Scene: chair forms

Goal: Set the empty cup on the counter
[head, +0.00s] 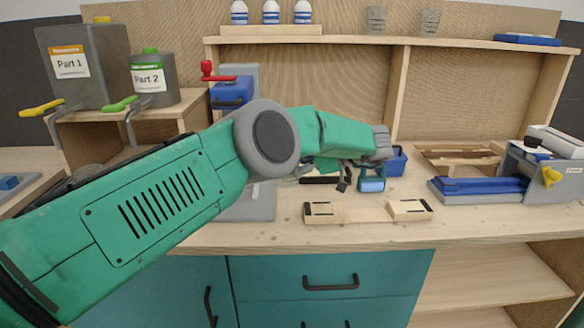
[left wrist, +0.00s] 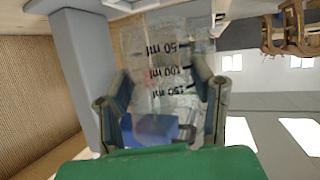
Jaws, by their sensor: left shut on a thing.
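My left gripper (head: 368,172) reaches out over the wooden counter (head: 290,235) from the left. In the left wrist view its two fingers (left wrist: 160,115) are shut on a clear measuring cup (left wrist: 165,75) with black ml marks. Something blue shows at or through the cup's near end, and I cannot tell which. In the head view a bluish see-through part (head: 371,184) shows under the fingers, with the rest hidden by the gripper. I cannot tell whether it touches the counter. My right gripper is not in view.
Two wooden blocks (head: 323,212) (head: 409,209) lie near the counter's front. A blue bin (head: 396,162) stands behind the gripper, and a blue-grey device (head: 480,190) is at right. Two clear cups (head: 376,19) (head: 429,21) stand on the upper shelf. Labelled canisters (head: 85,65) (head: 152,78) are at left.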

